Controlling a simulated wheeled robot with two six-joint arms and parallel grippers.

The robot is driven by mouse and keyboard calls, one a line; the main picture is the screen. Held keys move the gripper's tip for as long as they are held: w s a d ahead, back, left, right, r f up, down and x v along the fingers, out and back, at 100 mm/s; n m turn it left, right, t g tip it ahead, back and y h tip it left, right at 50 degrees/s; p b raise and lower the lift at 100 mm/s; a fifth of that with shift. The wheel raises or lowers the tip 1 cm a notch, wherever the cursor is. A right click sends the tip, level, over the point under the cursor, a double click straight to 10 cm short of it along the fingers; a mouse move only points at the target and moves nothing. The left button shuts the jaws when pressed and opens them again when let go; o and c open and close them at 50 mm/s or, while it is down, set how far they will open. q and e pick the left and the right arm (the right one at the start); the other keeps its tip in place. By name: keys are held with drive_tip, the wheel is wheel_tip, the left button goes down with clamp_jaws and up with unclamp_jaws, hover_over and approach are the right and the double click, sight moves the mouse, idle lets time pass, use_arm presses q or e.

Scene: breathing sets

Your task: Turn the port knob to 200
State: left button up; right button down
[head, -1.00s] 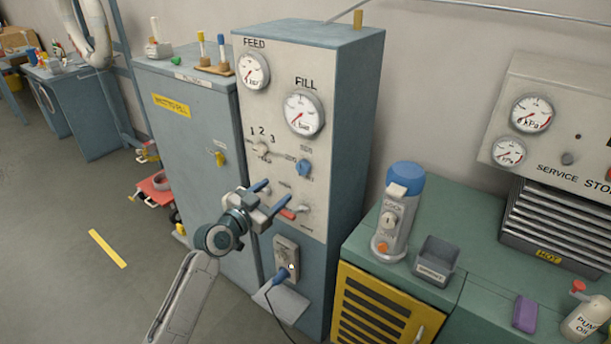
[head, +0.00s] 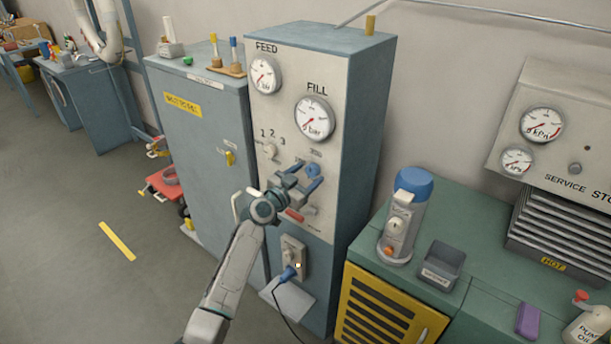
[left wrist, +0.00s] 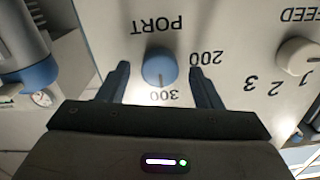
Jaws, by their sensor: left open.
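The blue port knob (head: 313,170) is on the pale front panel (head: 290,95) of the tall cabinet. In the left wrist view the picture is upside down, and the knob (left wrist: 158,68) sits under the word PORT with 200 and 300 printed around it. A small mark on the knob seems to point at 300. My left gripper (head: 307,177) is open in front of the knob. In the left wrist view its fingers (left wrist: 160,85) stand on either side of the knob, with gaps and nothing between them but the knob. My right gripper is not in view.
A selector knob marked 1 2 3 (head: 269,151) is to the left on the panel. A red lever (head: 294,215) is just below my gripper. The FEED gauge (head: 265,75) and FILL gauge (head: 314,118) are above. A blue-capped canister (head: 404,215) stands on the green bench at right.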

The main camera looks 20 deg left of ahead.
use_arm(q)
drive_tip(key=c, duration=1)
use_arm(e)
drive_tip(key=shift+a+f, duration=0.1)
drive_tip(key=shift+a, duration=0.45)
